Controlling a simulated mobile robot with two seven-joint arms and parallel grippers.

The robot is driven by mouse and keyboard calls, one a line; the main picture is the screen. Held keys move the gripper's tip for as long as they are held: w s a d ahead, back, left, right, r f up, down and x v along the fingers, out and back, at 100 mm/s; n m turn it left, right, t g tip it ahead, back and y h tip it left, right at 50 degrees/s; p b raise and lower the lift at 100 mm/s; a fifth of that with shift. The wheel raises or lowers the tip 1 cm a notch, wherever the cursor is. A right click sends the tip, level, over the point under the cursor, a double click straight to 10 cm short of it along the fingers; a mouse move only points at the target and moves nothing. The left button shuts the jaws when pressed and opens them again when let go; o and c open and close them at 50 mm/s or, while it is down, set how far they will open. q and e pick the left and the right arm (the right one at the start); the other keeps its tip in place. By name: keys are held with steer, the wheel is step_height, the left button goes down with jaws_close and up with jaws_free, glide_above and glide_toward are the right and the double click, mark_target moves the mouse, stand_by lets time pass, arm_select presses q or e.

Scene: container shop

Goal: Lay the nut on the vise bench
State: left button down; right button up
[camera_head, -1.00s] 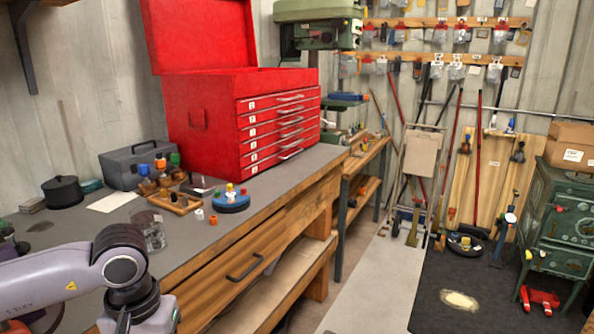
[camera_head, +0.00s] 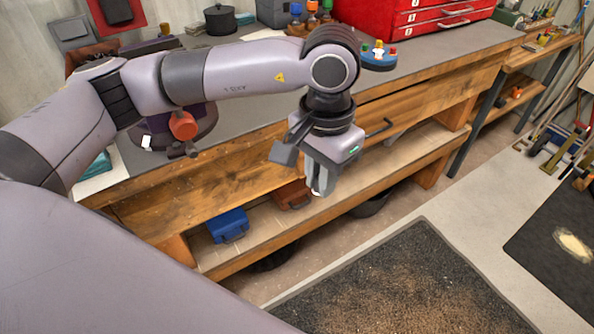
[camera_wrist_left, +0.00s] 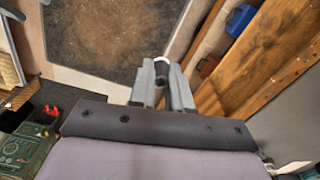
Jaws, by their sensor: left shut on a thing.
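My left gripper (camera_head: 320,182) hangs pointing down in front of the wooden workbench, above the floor. It is shut on a small pale thing, likely the nut (camera_head: 317,193), of which only a bit shows at the fingertips. In the left wrist view the fingers (camera_wrist_left: 163,80) are close together, with the white rim of the nut (camera_wrist_left: 161,60) at their tips. My right gripper is out of view.
The workbench (camera_head: 420,85) carries a red tool chest (camera_head: 415,14), a black pot (camera_head: 220,20) and a blue round holder (camera_head: 378,62). Its lower shelf holds a blue box (camera_head: 228,226). A dark mat (camera_head: 400,285) lies on the open floor.

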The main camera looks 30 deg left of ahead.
arm_select(q)
steer(key=s+d+r+m, duration=0.1)
steer(key=d+r+m, duration=0.35)
steer(key=d, duration=0.25)
steer(key=shift+w+d+f+m, duration=0.85)
steer(key=shift+d+f+m, duration=1.25)
steer(key=shift+d, duration=0.35)
steer(key=s+a+r+n, duration=0.2)
steer(key=a+r+n, duration=0.6)
steer(key=a+r, duration=0.1)
steer(key=w+d+n, duration=0.4)
steer(key=d, duration=0.7)
steer(key=shift+d, duration=0.15)
